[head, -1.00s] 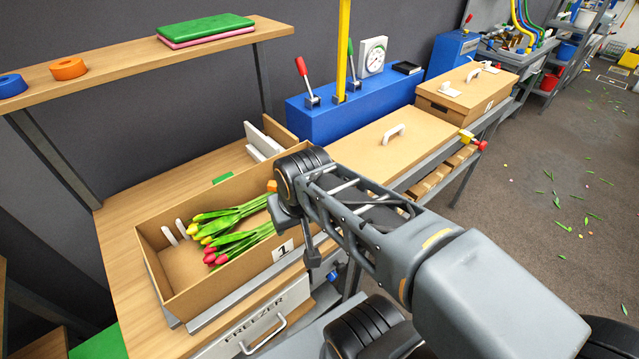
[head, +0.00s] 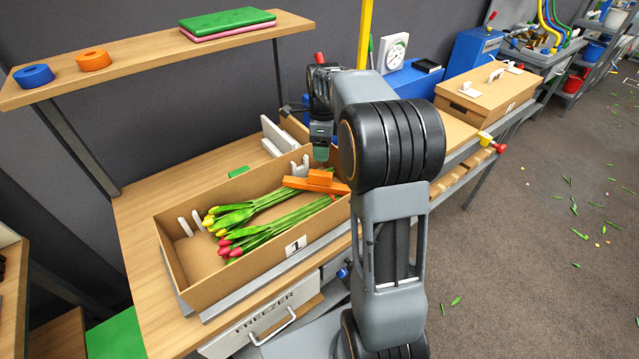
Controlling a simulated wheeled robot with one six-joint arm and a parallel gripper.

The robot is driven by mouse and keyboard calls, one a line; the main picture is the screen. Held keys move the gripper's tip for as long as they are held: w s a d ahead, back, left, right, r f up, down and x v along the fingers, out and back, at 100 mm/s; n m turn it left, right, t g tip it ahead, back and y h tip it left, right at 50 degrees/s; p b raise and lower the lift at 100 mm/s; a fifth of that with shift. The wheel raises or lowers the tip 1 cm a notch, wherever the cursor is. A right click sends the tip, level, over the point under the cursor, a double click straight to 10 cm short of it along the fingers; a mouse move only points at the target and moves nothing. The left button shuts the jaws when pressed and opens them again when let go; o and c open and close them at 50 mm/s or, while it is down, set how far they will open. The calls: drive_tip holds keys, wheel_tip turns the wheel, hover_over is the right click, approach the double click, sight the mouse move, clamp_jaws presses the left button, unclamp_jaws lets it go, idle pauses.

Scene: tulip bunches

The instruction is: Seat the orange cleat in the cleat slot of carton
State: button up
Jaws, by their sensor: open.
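The open brown carton (head: 262,262) marked 1 stands on the bench. It holds tulips with yellow heads (head: 211,219) and tulips with red heads (head: 227,247), their stems running right. The orange cleat (head: 303,184) lies across the stems at the carton's right end, a raised block on top. White slot prongs (head: 300,166) stand behind the cleat at the far wall; another white pair (head: 190,223) stands at the left end. I cannot tell whether the cleat sits in its slot. My gripper (head: 321,157) is open, pointing down just above and behind the cleat, apart from it.
A closed carton (head: 480,92) stands farther right. Bare bench (head: 150,197) lies behind the open carton.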

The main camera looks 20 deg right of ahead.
sight(322, 173)
drive_tip(key=f, duration=0.4)
drive_tip(key=f+p, duration=0.1)
drive_tip(key=f, duration=0.7)
drive_tip(key=shift+s+a+f, duration=0.1)
drive_tip(key=shift+s+a, duration=0.05)
drive_tip(key=shift+a, duration=0.1)
clamp_jaws()
drive_tip(key=r, duration=1)
drive_tip(key=shift+a, duration=0.2)
drive_tip(key=r+m, duration=0.1)
drive_tip(key=m, duration=0.1)
drive_tip(key=shift+r+m, duration=0.1)
drive_tip(key=shift+m, duration=0.2)
drive_tip(key=m, duration=0.3)
drive_tip(key=shift+s+p, duration=0.1)
drive_tip(key=shift+p, duration=0.2)
drive_tip(key=m, duration=0.3)
drive_tip(key=shift+h, duration=0.3)
